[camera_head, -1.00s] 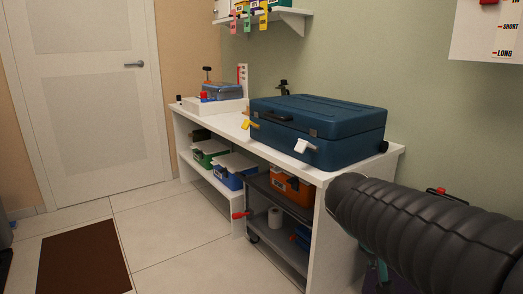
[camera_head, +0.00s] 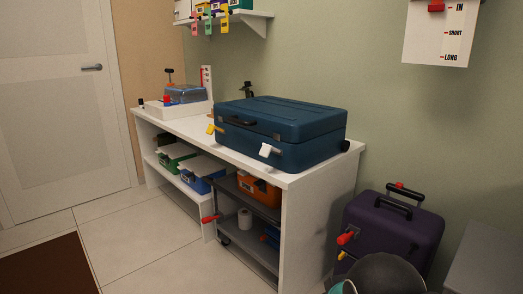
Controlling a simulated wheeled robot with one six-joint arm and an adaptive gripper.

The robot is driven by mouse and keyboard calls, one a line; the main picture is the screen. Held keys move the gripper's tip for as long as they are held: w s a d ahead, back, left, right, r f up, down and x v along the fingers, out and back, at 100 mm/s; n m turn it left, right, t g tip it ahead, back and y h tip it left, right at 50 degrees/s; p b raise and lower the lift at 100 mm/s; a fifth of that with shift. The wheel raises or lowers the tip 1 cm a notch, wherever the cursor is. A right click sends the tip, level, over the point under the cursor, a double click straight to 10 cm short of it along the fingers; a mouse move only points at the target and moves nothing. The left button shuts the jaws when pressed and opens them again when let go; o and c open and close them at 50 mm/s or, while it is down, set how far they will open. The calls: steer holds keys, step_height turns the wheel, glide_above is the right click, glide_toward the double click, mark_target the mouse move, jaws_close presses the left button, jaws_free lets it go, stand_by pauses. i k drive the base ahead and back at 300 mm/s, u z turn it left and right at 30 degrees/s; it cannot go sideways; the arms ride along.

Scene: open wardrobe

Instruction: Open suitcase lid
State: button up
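A dark teal hard-shell suitcase (camera_head: 282,131) lies flat on the near end of a white bench. Its lid is closed. A dark handle is on its front side, with a yellow tag (camera_head: 211,128) at the left and a white tag (camera_head: 266,150) near the front corner. A second, purple suitcase (camera_head: 388,237) stands upright on the floor at the right of the bench, with a black handle on top and red and yellow parts on its side. My gripper is not in view. A dark rounded shape at the bottom right partly covers the purple suitcase.
The white bench (camera_head: 289,181) holds bins on its lower shelf and a grey cart (camera_head: 266,212) beneath. A wall shelf (camera_head: 243,17) hangs above. A white sign (camera_head: 440,40) is on the wall. The floor (camera_head: 150,240) before the bench is clear, with a brown mat (camera_head: 45,265) at the left.

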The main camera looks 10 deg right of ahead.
mark_target(287, 120)
steer(key=k, duration=1.05)
steer(key=u, duration=0.8)
steer(key=i, duration=0.9)
steer(key=z, duration=0.7)
steer(key=i, duration=0.65)
steer(key=z, duration=0.65)
